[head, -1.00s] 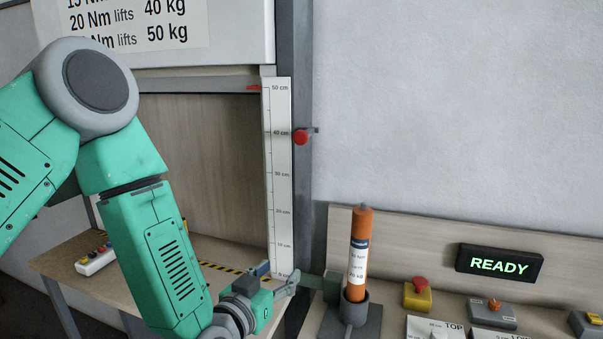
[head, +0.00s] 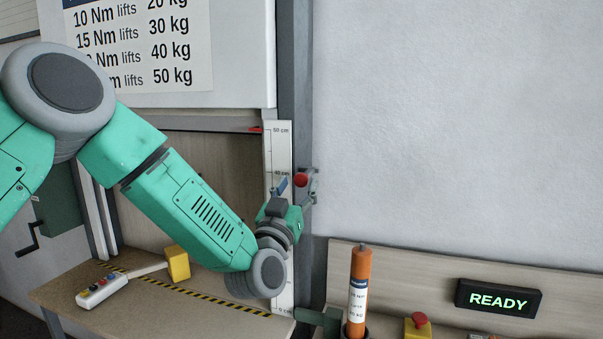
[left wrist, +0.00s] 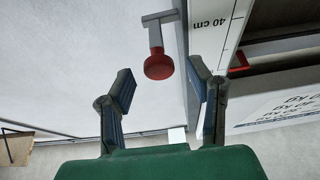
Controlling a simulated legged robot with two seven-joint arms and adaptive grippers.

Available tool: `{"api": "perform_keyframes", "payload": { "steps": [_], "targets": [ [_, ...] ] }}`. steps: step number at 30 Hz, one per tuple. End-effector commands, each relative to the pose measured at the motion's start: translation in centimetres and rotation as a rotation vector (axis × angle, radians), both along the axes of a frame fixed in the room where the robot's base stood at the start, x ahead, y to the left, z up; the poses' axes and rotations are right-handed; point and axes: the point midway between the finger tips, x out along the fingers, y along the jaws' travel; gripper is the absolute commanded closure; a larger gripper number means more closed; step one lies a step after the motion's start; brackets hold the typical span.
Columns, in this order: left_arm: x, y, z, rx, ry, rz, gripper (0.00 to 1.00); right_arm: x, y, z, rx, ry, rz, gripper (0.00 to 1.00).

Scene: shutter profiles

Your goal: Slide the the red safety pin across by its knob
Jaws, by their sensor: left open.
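The red safety pin has a round red knob (head: 300,180) on a short grey stem at the grey upright post (head: 296,60), near the 40 cm mark of the scale. My left gripper (head: 298,189) is open at the knob, with a finger on either side of it in the head view. In the left wrist view the red knob (left wrist: 159,67) lies between the fingertips of my left gripper (left wrist: 160,75). Clear gaps show on both sides, and neither finger visibly touches it. My right gripper is not in view.
The white scale (head: 281,150) with a red pointer (head: 256,130) stands just left of the post. An orange cylinder (head: 359,290) and a lit READY display (head: 498,298) are at the lower right. The wall right of the post is clear.

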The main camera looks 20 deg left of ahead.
Motion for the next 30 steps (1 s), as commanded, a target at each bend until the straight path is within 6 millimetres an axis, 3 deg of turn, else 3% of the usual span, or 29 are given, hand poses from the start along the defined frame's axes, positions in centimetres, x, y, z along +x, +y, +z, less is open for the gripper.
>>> {"api": "perform_keyframes", "payload": {
  "steps": [6,16,17,20,21,26,30],
  "targets": [
    [2.0,-0.1,0.9,-0.001,0.0,0.0,0.53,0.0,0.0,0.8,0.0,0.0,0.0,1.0],
    [2.4,-0.1,0.9,-0.001,0.001,0.0,0.53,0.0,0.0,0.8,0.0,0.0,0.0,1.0],
    [2.3,-0.1,0.9,-0.001,0.001,0.0,0.6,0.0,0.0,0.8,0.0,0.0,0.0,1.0],
    [2.3,-0.1,0.9,-0.001,0.001,0.0,0.95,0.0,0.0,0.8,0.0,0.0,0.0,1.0],
    [2.3,-0.1,0.9,-0.001,0.001,0.0,1.0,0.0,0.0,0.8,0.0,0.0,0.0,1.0],
    [2.3,0.1,0.9,0.0,0.0,0.0,1.0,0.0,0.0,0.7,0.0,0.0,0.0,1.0],
    [2.4,1.7,0.9,0.0,-0.002,0.002,1.0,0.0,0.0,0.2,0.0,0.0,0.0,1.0]
  ]
}}
